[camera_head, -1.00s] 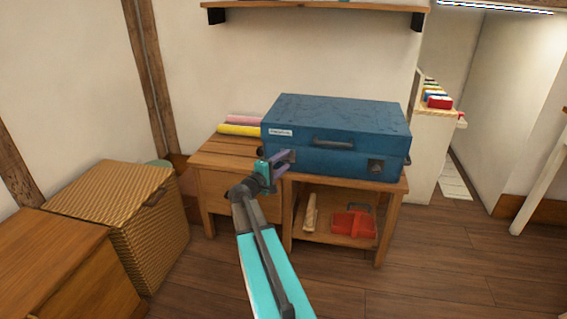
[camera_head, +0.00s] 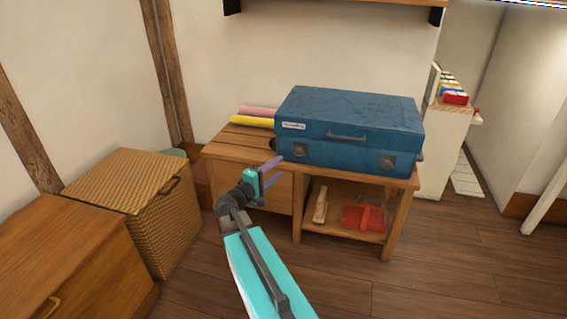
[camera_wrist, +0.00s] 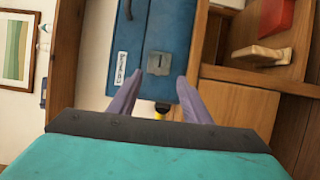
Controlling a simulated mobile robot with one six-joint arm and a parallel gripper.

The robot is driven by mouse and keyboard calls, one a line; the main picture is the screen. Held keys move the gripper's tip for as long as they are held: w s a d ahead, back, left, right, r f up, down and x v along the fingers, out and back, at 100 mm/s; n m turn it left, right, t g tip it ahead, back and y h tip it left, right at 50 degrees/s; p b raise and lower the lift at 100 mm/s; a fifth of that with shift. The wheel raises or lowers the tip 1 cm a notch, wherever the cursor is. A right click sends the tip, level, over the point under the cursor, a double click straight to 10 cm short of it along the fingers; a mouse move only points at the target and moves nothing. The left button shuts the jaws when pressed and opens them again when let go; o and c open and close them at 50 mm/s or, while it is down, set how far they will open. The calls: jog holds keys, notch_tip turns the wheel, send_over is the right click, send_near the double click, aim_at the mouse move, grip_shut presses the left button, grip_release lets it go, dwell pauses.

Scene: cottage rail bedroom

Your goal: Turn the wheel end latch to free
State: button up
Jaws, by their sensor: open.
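A blue case (camera_head: 345,118) lies on the wooden bench, with a handle and two metal latches on its front. The left latch (camera_head: 299,149) is near the white label; it also shows in the wrist view (camera_wrist: 158,63). The right latch (camera_head: 388,161) is near the other end. A dark round part (camera_head: 272,144) at the left end may be a wheel; I cannot be sure. My gripper (camera_head: 279,170) is open and empty, in front of and below the left latch, apart from it. In the wrist view its fingers (camera_wrist: 158,85) spread either side below that latch.
The wooden bench (camera_head: 232,143) carries yellow and pink rolls (camera_head: 252,122) behind the case's left end. Its lower shelf holds a red item (camera_head: 363,218) and a wooden piece (camera_head: 320,206). A wicker box (camera_head: 150,215) stands left. Floor is open at front right.

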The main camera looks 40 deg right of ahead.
jog(key=shift+s+a, duration=0.15)
jog(key=shift+a, duration=0.75)
jog(key=a+n+t+y+p, duration=0.1)
jog(key=a+n+p, duration=0.1)
jog(key=a+p, duration=0.55)
jog(key=s+a+f+m+g+y+p, duration=0.1)
jog(key=s+a+f+g+y+p, duration=0.55)
jog(key=s+a+f+p, duration=0.9)
jog(key=s+a+f+m+g+y+p, duration=0.1)
jog(key=s+a+y+p, duration=0.1)
jog(key=s+a+y, duration=0.3)
jog(key=s+a+f+m+g+y+p, duration=0.2)
jog(key=s+a+y, duration=0.3)
jog(key=s+a, duration=0.7)
jog(key=shift+s+a+f+p, duration=0.2)
jog(key=shift+a+f+p, duration=0.1)
jog(key=shift+p, duration=0.2)
